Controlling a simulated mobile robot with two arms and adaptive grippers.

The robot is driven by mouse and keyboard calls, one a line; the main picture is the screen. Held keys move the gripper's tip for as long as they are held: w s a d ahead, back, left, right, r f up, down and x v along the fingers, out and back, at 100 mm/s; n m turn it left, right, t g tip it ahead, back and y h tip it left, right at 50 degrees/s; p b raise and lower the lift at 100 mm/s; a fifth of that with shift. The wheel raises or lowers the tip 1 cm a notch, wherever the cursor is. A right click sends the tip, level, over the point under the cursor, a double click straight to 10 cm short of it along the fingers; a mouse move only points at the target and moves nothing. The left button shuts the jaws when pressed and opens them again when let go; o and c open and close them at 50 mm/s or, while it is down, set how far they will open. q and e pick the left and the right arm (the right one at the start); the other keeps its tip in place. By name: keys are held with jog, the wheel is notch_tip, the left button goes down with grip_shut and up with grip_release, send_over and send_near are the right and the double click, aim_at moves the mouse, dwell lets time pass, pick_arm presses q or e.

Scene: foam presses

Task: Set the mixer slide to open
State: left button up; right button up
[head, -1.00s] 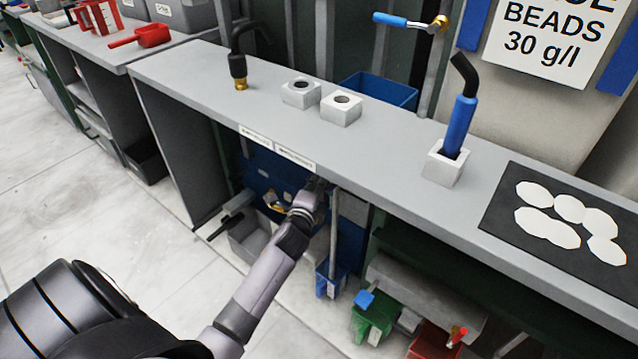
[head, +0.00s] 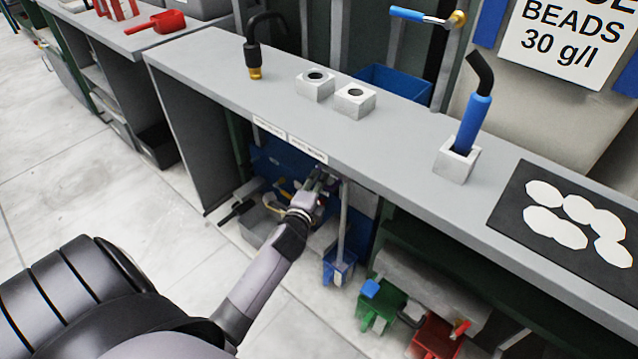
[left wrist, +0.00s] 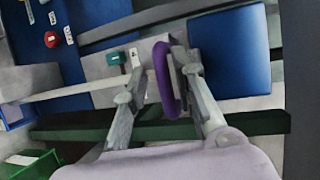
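My left gripper (head: 324,180) reaches under the front edge of the grey bench, in front of a blue panel (head: 268,158). In the left wrist view its two fingers (left wrist: 160,80) are apart. A purple rounded handle (left wrist: 163,76) shows between them, close to the right finger; I cannot tell whether they touch. A teal piece (left wrist: 118,60) with a white tag is left of the fingers. I cannot tell for sure which part is the mixer slide, nor read its setting. My right gripper is in neither view.
The grey bench top (head: 400,130) overhangs my left gripper. A post (head: 343,215) and a blue bin (head: 340,266) stand just right of it. Green (head: 380,305) and red (head: 432,338) bins are lower right. A grey bin (head: 258,225) is left. Open floor lies left.

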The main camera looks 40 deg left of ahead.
pick_arm(q)
jog(key=shift+o, duration=0.2)
jog(key=shift+w+d+r, duration=0.1)
jog(key=v, duration=1.2)
